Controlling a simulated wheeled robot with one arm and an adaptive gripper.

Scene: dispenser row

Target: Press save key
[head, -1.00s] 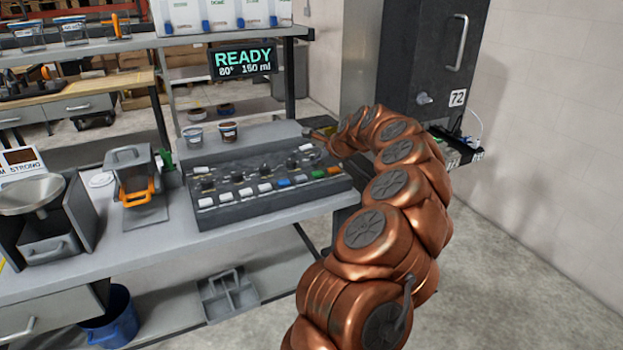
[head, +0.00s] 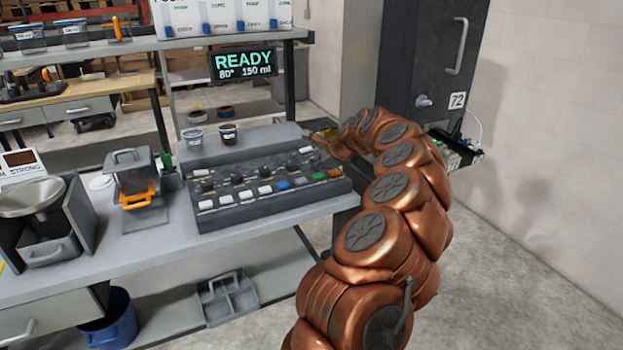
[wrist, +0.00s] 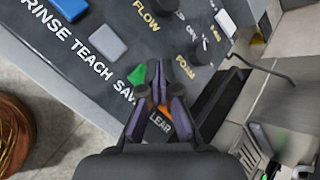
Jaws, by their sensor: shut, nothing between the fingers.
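The key panel (head: 225,213) is a dark console on the bench. In the wrist view, the save key (wrist: 136,75) is green, above the partly hidden lettering "SAV"; it also shows in the head view (head: 318,175). My gripper (wrist: 164,95) is shut and empty. Its fingers sit just right of the green key, over the orange key and the "CLEAR" label, covering part of both. Whether the fingertips touch the panel, I cannot tell. In the head view my gripper is hard to make out at the arm's end.
A grey teach key (wrist: 108,42) and a blue rinse key (wrist: 68,8) lie left of the green key. Two cups (head: 228,134) stand behind the panel. A display (head: 243,65) reads READY.

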